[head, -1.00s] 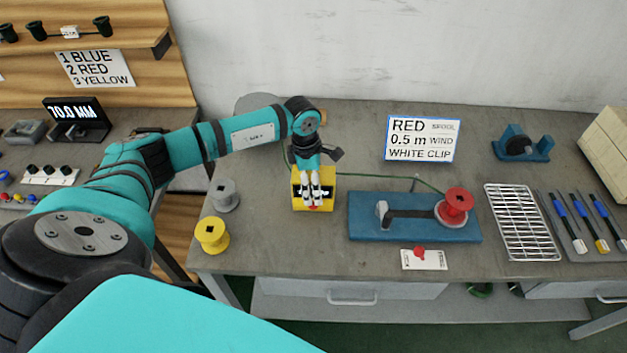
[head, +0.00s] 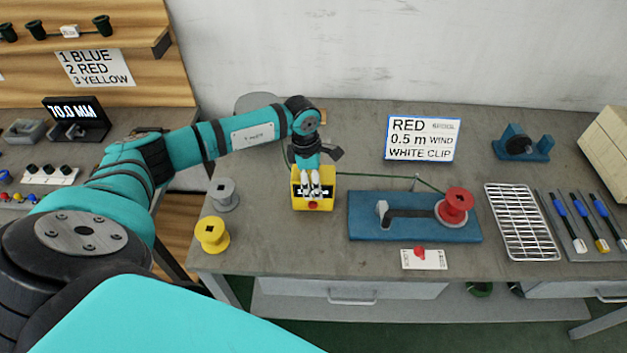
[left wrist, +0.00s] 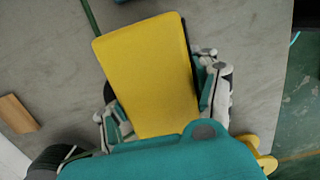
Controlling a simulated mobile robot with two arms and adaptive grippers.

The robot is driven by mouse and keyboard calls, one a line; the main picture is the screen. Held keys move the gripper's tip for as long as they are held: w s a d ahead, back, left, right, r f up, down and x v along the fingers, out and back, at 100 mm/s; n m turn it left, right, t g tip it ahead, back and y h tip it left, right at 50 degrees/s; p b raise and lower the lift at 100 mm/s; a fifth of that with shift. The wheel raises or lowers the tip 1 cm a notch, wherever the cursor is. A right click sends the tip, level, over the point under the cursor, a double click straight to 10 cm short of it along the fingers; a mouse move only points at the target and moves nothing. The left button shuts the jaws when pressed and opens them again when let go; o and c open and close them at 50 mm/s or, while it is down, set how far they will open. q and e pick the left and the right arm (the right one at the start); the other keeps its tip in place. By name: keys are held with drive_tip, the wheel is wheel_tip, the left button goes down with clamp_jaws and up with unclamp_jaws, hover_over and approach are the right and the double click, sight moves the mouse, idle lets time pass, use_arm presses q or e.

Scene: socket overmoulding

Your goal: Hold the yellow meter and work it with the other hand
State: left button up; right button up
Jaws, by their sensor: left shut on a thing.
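The yellow meter (head: 322,206) is a boxy yellow unit with a dark face and a red button on its front part, on the grey bench left of the blue winding base. A green cable runs right from it. My left gripper (head: 315,188) reaches down over the meter, its pale fingers at the meter's dark face. In the left wrist view the meter (left wrist: 148,70) fills the middle as a plain yellow surface between the fingers of my left gripper (left wrist: 165,105), which is shut on it. My right gripper is not in view.
The blue base (head: 415,229) carries a crank arm and a red spool (head: 456,202). A grey spool (head: 223,194) and a yellow spool (head: 212,235) stand to the left. A wire rack (head: 521,222) lies to the right. A sign (head: 423,138) stands behind.

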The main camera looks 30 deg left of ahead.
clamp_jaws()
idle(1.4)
